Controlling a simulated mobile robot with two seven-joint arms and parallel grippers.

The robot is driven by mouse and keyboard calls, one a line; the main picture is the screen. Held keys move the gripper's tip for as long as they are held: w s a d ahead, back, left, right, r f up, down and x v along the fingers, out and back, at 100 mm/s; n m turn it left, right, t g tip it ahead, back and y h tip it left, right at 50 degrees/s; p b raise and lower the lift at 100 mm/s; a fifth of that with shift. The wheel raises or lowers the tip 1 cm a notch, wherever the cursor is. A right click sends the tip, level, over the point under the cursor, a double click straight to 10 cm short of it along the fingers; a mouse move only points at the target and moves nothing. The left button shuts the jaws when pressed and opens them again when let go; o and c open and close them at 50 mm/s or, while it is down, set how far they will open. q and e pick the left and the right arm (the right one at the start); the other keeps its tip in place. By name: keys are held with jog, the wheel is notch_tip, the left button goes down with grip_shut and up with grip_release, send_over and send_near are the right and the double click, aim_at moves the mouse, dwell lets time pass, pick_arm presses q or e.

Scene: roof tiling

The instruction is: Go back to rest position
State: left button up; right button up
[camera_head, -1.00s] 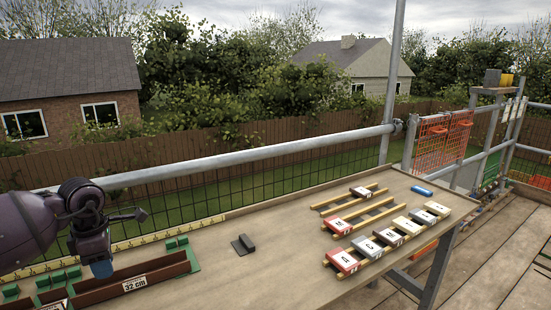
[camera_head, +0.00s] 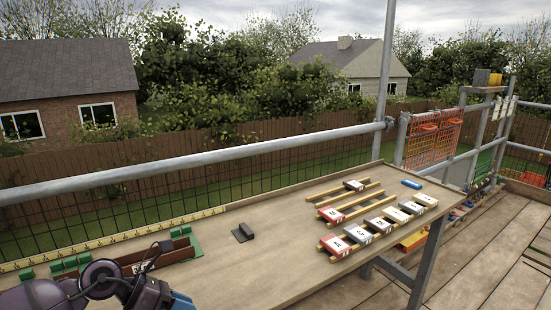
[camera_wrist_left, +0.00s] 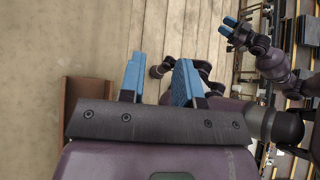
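My left gripper (camera_head: 178,303) is at the bottom edge of the head view, by the near edge of the workbench, partly cut off. In the left wrist view its two blue fingers (camera_wrist_left: 158,78) stand apart with nothing between them. My right gripper (camera_wrist_left: 233,30) shows small at the top right of the left wrist view. Its blue fingertips look apart and empty. It is not in the head view.
The workbench (camera_head: 255,268) holds a dark block (camera_head: 243,232), a brown channel with green supports (camera_head: 160,254), and wooden battens with several lettered tiles (camera_head: 334,246). A blue object (camera_head: 412,184) lies near its far end. A rail (camera_head: 200,173) runs behind.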

pick_arm(q)
jog(key=s+d+r+n+t+h, duration=0.3)
jog(key=d+r+n+t+h, duration=0.15)
jog(key=n+t, duration=0.65)
jog(key=s+a+f+n+t+y, duration=0.25)
jog(key=a+n+y, duration=0.45)
jog(key=n, duration=0.4)
jog(key=s+a+f+n+t+y, duration=0.15)
jog(key=a+f+n+y, duration=0.25)
jog(key=n+y, duration=0.55)
jog(key=s+a+f+n+g+y, duration=0.1)
jog(key=s+a+f+n+g, duration=0.1)
jog(key=s+f+n+g, duration=0.3)
jog(key=s+a+f+n+g+y, duration=0.1)
jog(key=s+a+f+n+g, duration=0.15)
jog(key=s+f+n, duration=0.4)
jog(key=s+d+n+g+h, duration=0.2)
jog(key=s+g, duration=0.6)
jog(key=s, duration=0.8)
jog(key=w+f+t+h+p, duration=0.1)
jog(key=w+f+t+p, duration=0.1)
jog(key=w+f+t, duration=0.3)
jog(key=shift+w+m+t, duration=0.4)
jog(key=shift+w+t, duration=1.85)
jog(key=shift+w, duration=0.15)
pick_arm(e)
jog(key=shift+s+d+r, duration=0.15)
jog(key=shift+s+r, duration=0.3)
